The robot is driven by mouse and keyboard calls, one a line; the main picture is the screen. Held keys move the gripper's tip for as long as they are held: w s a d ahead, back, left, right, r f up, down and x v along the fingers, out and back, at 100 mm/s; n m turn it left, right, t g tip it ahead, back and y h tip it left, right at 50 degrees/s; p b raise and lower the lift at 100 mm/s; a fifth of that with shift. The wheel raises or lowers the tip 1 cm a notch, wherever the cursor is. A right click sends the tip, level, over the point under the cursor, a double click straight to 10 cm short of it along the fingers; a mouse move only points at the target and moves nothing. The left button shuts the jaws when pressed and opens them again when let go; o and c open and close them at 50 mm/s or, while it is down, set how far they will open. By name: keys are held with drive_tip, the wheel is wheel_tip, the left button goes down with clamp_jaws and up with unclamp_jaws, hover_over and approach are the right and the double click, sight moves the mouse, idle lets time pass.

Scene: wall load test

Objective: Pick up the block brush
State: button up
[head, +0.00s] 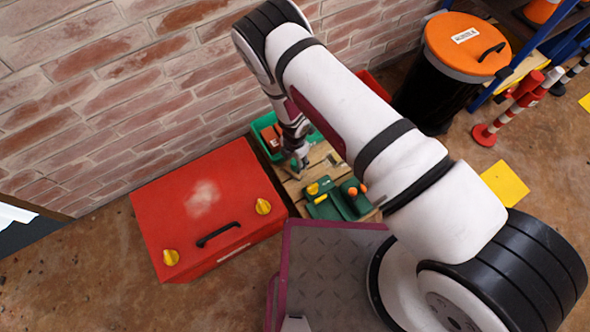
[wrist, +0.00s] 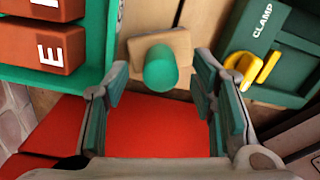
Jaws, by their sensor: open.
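What looks like the block brush is a tan block with a round green grip (wrist: 160,68) in the wrist view, standing on wooden boards. My gripper (wrist: 161,76) is open, with one finger to the left of the green grip and one to the right. I see gaps on both sides of the grip, so the fingers do not appear to touch it. In the head view my gripper (head: 298,160) points down over the wooden surface, and I cannot make out the brush there.
A green tray (head: 268,130) with red-brown blocks stands at the wall. A green clamp case (wrist: 268,55) with a yellow latch lies close on the right in the wrist view. A large red box (head: 205,205) is at the left. A black bin with orange lid (head: 467,45) stands at the back right.

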wheel_tip(320, 180, down, 3)
drive_tip(key=shift+r+b, duration=0.15)
drive_tip(key=shift+b, duration=0.3)
drive_tip(key=shift+r, duration=0.1)
drive_tip(key=shift+c, duration=0.2)
clamp_jaws()
drive_tip(key=shift+r, duration=0.1)
wheel_tip(320, 180, up, 28)
drive_tip(key=p, duration=1.1)
